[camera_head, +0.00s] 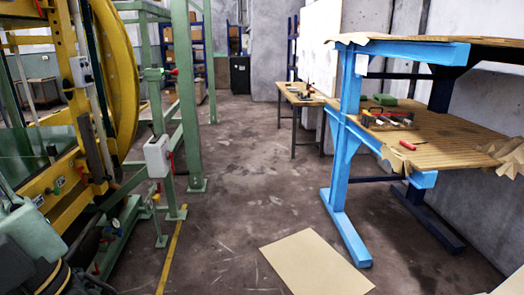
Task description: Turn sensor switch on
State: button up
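No part clearly marked as the sensor switch can be made out. A white box (158,155) with a red part at its right side is mounted on the green frame at the left. A smaller pale box (81,71) with a dark spot sits on the yellow machine (118,75), higher up. I cannot tell which of them is the sensor switch, or whether it is on or off.
Green posts (186,90) stand beside the machine, with a yellow floor line (172,255) in front. A blue workbench (352,140) with tools stands at right. A cardboard sheet (315,264) lies on the floor. The middle aisle is clear towards a small table (300,97).

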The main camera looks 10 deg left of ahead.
aim_at(88, 78)
jog(key=i+u, duration=0.4)
jog(key=i, duration=0.2)
jog(key=i+l+u, duration=0.1)
jog(key=i+u, duration=0.35)
jog(key=i, duration=0.2)
jog(key=i+j+u, duration=0.35)
jog(key=i, duration=0.15)
jog(key=i+u, duration=0.4)
jog(key=i+l+u, duration=0.1)
jog(key=i+l, duration=0.15)
jog(key=i, duration=0.25)
jog(key=i+l+u, duration=0.1)
jog(key=i+l, duration=0.15)
jog(key=i, duration=0.3)
